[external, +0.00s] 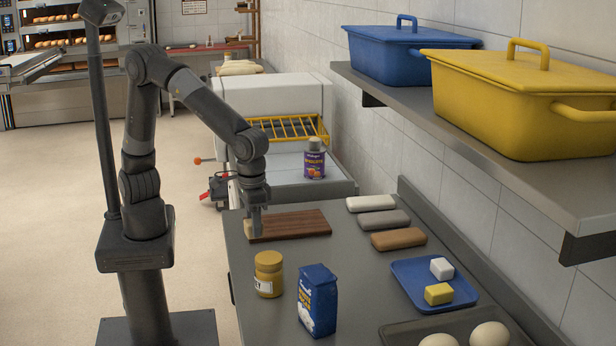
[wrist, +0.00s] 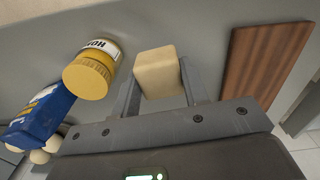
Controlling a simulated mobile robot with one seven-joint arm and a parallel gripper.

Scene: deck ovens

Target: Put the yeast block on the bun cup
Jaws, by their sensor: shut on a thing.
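My gripper (external: 255,223) is low over the grey counter, beside the left end of a dark wooden board (external: 290,224). It is shut on a small beige block, which looks like the yeast block. In the wrist view the block (wrist: 158,72) sits between the two fingers of my gripper (wrist: 159,82). In the external view the fingers mostly hide the block, and I cannot tell whether it touches the counter. The board also shows to the right in the wrist view (wrist: 268,48). I cannot make out a bun cup in either view.
A honey jar (external: 269,274) and a blue flour bag (external: 317,300) stand nearer the front. Three long bars, the middle one grey (external: 383,219), lie behind. A blue tray (external: 409,276) holds white and yellow blocks. A shelf (external: 480,150) with lidded bins overhangs the right.

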